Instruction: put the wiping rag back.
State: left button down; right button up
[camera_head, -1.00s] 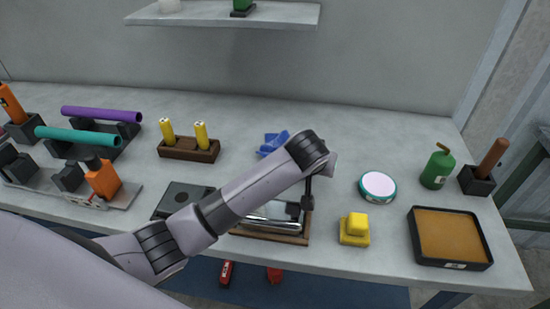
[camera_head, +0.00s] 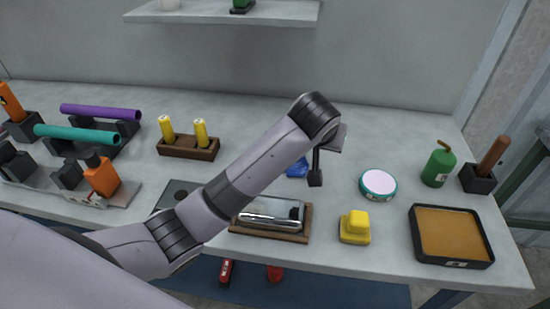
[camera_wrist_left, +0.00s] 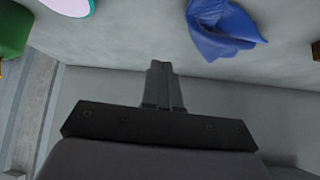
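The blue wiping rag (camera_head: 297,169) lies crumpled on the table towards the back, mostly hidden behind my left arm in the head view. In the left wrist view the rag (camera_wrist_left: 223,30) lies at the top, right of centre, clear of the fingers. My left gripper (camera_head: 315,180) points down beside the rag, just to its right in the head view. Its fingers (camera_wrist_left: 160,75) are together with nothing between them. My right gripper is not in view.
A shiny muffler (camera_head: 270,213) lies in a wooden tray (camera_head: 304,236) near the front. A round white-topped tin (camera_head: 378,185), a yellow block (camera_head: 355,228), a green bottle (camera_head: 438,166) and a black-rimmed tray (camera_head: 488,253) stand to the right. A wooden holder (camera_head: 190,151) is left.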

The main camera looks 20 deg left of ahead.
pick_arm(q)
jog(key=a+f, duration=0.1)
jog(key=a, duration=0.2)
jog(key=w+a+f, duration=0.1)
jog(key=a, duration=0.2)
jog(key=w+a+f, duration=0.1)
jog(key=a, duration=0.2)
jog(key=shift+w+f, duration=0.15)
jog(key=shift+w, duration=0.1)
jog(key=shift+s+d+f, duration=0.1)
jog(key=shift+d+f, duration=0.1)
jog(key=shift+f, duration=1.15)
jog(key=shift+f+b, duration=0.4)
jog(key=shift+f, duration=1.35)
notch_tip(320, 180, up, 3)
jog(key=shift+f+p, duration=0.15)
jog(key=shift+p, duration=0.55)
notch_tip(320, 180, up, 6)
jog(key=shift+r, duration=0.25)
